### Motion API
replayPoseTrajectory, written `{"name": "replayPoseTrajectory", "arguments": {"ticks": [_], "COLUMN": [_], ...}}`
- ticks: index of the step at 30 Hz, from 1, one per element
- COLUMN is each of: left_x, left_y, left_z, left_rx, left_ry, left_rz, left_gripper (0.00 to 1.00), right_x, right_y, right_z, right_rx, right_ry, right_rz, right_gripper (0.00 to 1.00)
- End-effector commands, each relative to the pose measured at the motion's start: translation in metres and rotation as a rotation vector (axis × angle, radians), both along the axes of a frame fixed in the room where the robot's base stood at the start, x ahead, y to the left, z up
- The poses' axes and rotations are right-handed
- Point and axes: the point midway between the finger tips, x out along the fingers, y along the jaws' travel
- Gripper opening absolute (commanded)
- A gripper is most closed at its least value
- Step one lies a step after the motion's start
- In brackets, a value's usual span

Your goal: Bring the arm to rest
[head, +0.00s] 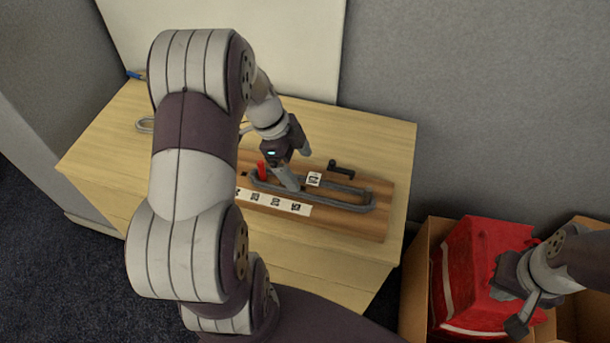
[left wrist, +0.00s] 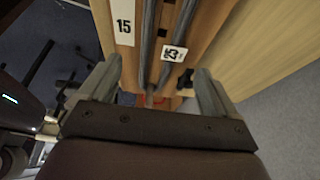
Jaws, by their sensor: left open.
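My left arm comes down from the left across the wooden table. My left gripper (head: 290,178) is low over a brown wooden board (head: 340,220) that carries a long grey loop (head: 345,205). In the left wrist view its two fingers (left wrist: 155,95) are spread, with the loop's grey strands (left wrist: 150,40) seen beyond the gap. Contact with the loop or board cannot be told. My right gripper (head: 515,298) is over a red bag (head: 470,262) in a cardboard box; its jaw opening is unclear.
The table (head: 385,150) has free wood at its right. A small black part (head: 341,167), a numbered card (head: 314,179), a red part (head: 262,171) and a label strip (head: 272,201) are on or by the board. A white panel (head: 300,50) and grey partition (head: 480,120) stand behind.

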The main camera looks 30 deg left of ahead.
Motion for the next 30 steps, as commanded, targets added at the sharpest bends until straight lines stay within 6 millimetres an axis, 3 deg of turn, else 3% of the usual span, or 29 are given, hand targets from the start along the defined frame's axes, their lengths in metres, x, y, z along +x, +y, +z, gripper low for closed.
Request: {"name": "replayPoseTrajectory", "arguments": {"ticks": [5,7,19,23,26,30], "left_x": [-0.004,-0.005,-0.006,-0.009,-0.028,-0.050], "left_y": [0.017,0.021,0.026,0.034,0.037,0.010], "left_z": [0.043,0.059,0.063,0.055,0.047,0.054], "left_rx": [0.001,0.000,-0.004,0.014,0.066,0.144], "left_ry": [-0.001,0.002,0.015,0.130,0.273,0.348], "left_rz": [0.000,0.001,0.038,0.369,0.803,1.306], "left_gripper": [0.91,0.91,0.91,0.91,0.91,0.91], "right_x": [0.000,0.000,0.000,0.000,0.000,0.000], "right_y": [0.000,0.000,0.000,0.000,0.000,0.000], "right_z": [0.006,0.020,0.023,0.023,0.024,0.032], "right_rx": [0.000,0.000,0.000,0.000,0.000,0.000], "right_ry": [0.000,0.000,0.000,0.000,0.000,0.000], "right_rz": [0.000,0.000,0.000,0.000,0.000,0.000], "right_gripper": [0.00,0.00,0.00,0.00,0.00,0.00]}}
